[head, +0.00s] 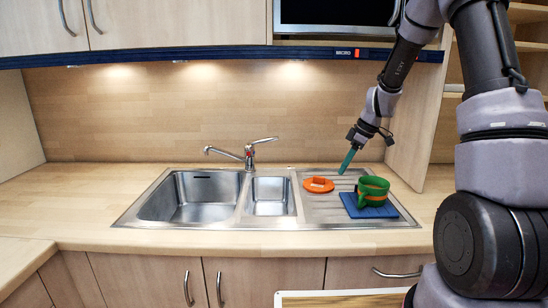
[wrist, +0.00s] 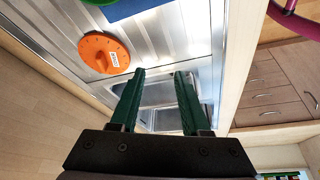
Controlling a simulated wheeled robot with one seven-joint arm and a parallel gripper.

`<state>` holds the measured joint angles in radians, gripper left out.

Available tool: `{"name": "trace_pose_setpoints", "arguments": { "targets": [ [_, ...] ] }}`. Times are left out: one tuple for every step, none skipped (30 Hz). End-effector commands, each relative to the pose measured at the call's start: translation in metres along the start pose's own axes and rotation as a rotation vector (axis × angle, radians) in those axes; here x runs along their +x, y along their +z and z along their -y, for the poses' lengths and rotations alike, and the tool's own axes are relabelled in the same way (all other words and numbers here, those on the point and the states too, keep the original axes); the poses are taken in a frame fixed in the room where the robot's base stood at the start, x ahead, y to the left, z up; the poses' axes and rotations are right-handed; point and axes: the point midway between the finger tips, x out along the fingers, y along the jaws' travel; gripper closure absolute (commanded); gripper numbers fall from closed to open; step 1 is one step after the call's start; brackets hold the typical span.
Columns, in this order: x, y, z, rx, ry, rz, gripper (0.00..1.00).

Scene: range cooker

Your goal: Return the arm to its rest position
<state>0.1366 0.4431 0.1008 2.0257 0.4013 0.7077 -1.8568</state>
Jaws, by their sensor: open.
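My gripper (head: 346,162) hangs at the end of my arm on the right in the head view, above the back of the sink's drainboard. Its green fingers are apart with nothing between them in the wrist view (wrist: 160,74). An orange round piece (head: 319,185) with a small label lies on the drainboard near the fingertips, apart from them; it also shows in the wrist view (wrist: 103,53). A green mug (head: 365,196) stands on a blue square mat (head: 376,212) to the right of it. My arm reaches from the right side toward the back wall.
The steel sink (head: 193,198) has two basins and a tap (head: 249,152) behind them. A wall cabinet (head: 180,22) and a dark-fronted appliance (head: 335,12) hang above. A side panel (head: 412,125) stands right of my gripper. The counter left of the sink (head: 75,205) is clear.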

Motion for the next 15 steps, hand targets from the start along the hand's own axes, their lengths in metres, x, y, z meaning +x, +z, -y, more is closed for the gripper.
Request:
{"name": "trace_pose_setpoints", "arguments": {
  "targets": [
    [-0.004, -0.001, 0.002, 0.012, 0.004, 0.001, 0.54],
    [-0.007, -0.002, 0.003, 0.019, 0.007, 0.001, 0.54],
    [-0.011, -0.003, 0.004, 0.031, 0.011, 0.001, 0.54],
    [-0.014, -0.004, 0.005, 0.039, 0.014, 0.001, 0.54],
    [-0.017, -0.005, 0.006, 0.048, 0.018, 0.002, 0.54],
    [-0.022, -0.006, 0.008, 0.06, 0.023, 0.002, 0.54],
    [-0.025, -0.006, 0.009, 0.071, 0.026, 0.002, 0.54],
    [-0.029, -0.007, 0.011, 0.083, 0.03, 0.002, 0.54],
    [-0.035, -0.009, 0.013, 0.1, 0.036, 0.002, 0.54],
    [-0.04, -0.01, 0.015, 0.114, 0.041, 0.002, 0.54],
    [-0.044, -0.011, 0.017, 0.128, 0.046, 0.001, 0.54],
    [-0.052, -0.013, 0.021, 0.151, 0.054, 0.001, 0.54],
    [-0.058, -0.014, 0.023, 0.168, 0.061, 0.0, 0.54],
    [-0.063, -0.015, 0.026, 0.186, 0.067, 0.0, 0.54],
    [-0.071, -0.016, 0.03, 0.213, 0.077, -0.002, 0.54]
  ]
}}
